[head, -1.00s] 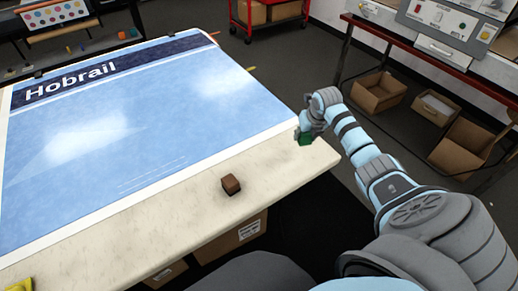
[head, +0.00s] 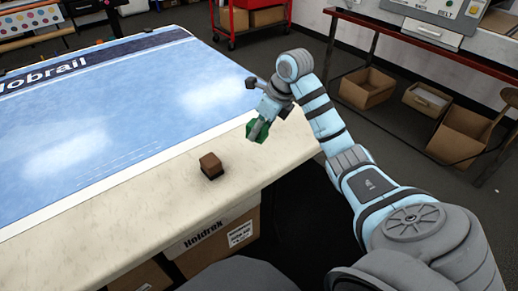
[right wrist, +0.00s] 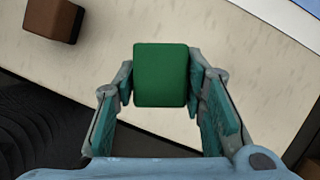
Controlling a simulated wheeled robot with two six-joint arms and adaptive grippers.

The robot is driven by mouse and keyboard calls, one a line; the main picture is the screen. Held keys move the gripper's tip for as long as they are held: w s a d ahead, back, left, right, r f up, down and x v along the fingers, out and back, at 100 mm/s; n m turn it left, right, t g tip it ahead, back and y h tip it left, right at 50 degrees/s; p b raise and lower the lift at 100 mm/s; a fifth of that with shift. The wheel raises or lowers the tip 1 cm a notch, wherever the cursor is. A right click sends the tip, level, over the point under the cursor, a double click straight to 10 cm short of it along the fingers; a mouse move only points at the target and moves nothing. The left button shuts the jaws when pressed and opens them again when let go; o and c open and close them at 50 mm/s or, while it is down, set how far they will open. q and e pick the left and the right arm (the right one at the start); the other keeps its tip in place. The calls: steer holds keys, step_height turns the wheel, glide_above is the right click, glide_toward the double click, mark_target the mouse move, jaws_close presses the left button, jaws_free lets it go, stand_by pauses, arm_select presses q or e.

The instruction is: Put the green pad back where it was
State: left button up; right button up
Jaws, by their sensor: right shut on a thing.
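The green pad (head: 258,130) is held in my right gripper (head: 262,127), above the pale front strip of the table near its right end. In the right wrist view the green pad (right wrist: 162,75) sits between the two fingers of the right gripper (right wrist: 163,80), which are shut on its sides. Pale table surface shows behind it. My left gripper is in neither view.
A brown block (head: 211,165) stands on the table's pale strip (head: 140,195), left of the right gripper; it also shows in the right wrist view (right wrist: 53,18). A blue printed sheet (head: 110,115) covers much of the table. Cardboard boxes (head: 219,232) stand below the front edge.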

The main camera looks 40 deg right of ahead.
mark_target(259, 151)
steer(key=shift+f, duration=0.5)
step_height(259, 151, down, 4)
steer(key=shift+f+b, duration=0.1)
steer(key=shift+b, duration=0.55)
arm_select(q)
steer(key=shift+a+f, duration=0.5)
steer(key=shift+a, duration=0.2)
arm_select(e)
steer(key=shift+f, duration=0.1)
steer(key=o, duration=1)
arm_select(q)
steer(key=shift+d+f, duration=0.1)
arm_select(e)
steer(key=shift+o, duration=0.2)
